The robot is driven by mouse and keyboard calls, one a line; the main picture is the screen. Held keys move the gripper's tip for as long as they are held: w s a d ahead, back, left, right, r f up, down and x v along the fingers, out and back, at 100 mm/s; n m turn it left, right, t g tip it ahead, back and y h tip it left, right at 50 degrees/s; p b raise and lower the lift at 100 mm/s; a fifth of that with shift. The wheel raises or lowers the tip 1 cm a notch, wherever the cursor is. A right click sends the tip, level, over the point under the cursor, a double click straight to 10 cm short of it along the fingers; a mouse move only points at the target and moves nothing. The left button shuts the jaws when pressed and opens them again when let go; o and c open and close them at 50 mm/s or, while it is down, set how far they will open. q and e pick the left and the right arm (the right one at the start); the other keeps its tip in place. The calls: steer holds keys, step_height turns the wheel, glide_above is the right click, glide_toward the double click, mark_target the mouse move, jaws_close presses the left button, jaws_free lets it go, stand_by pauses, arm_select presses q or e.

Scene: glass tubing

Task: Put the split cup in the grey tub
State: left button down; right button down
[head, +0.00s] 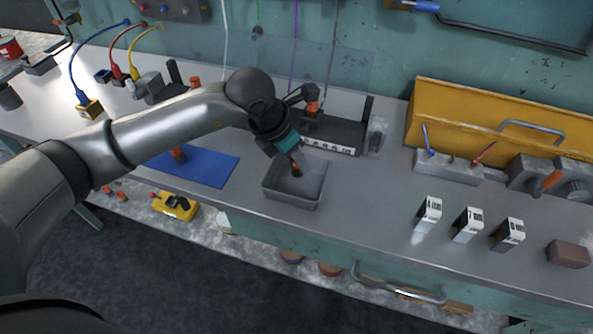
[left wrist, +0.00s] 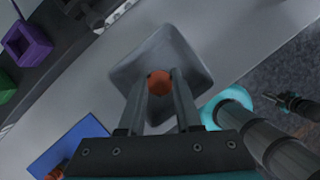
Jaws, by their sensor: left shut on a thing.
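The grey tub (head: 283,197) is a shallow square tray on the bench, near its front edge. My left gripper (head: 295,164) reaches down over the tub and is shut on a small orange-brown cup (head: 296,171). In the left wrist view the cup (left wrist: 159,83) sits between the two fingertips, with the grey tub (left wrist: 190,50) behind it. I cannot tell whether the cup touches the tub floor. The split in the cup cannot be made out. My right gripper is not in view.
A blue mat (head: 205,168) with an orange-brown piece (head: 178,155) lies left of the tub. A dark rack (head: 335,134) stands behind it. White numbered blocks (head: 429,211) and a brown block (head: 567,253) stand to the right. The bench between tub and blocks is clear.

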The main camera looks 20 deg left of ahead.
mark_target(292, 167)
arm_select(q)
steer(key=shift+f, duration=2.15)
steer(key=shift+f+b, duration=0.1)
steer(key=shift+b, duration=0.25)
steer(key=c, duration=0.6)
jaws_free()
steer(key=p+v, duration=0.1)
steer(key=v, duration=1.1)
